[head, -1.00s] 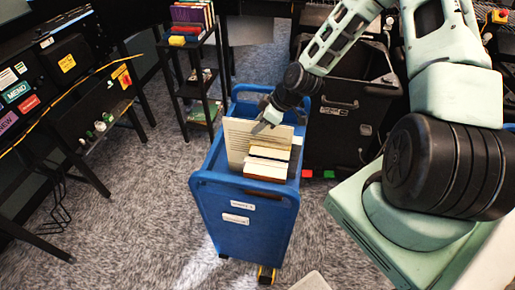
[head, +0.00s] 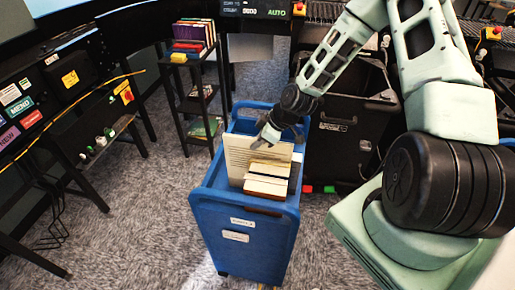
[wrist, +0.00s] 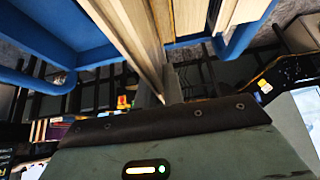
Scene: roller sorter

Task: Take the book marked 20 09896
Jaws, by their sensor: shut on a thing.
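Several books (head: 266,186) stand in the blue cart (head: 236,250), their page edges up. A larger book (head: 240,155) with a broad pale face stands behind and left of them. My gripper (head: 270,133) is at the top of the books, at the far side of the large one. In the wrist view my gripper (wrist: 160,92) is shut on a book (wrist: 128,35), whose long pale edge runs between the jaws. More books (wrist: 195,15) stand close beside it. The number 20 09896 cannot be read in either view.
A black shelf rack (head: 194,95) with upright books stands at the back left. A dark bin (head: 335,140) stands right of the cart. A desk with labelled boxes (head: 22,105) is at the left. Carpet is clear left of the cart.

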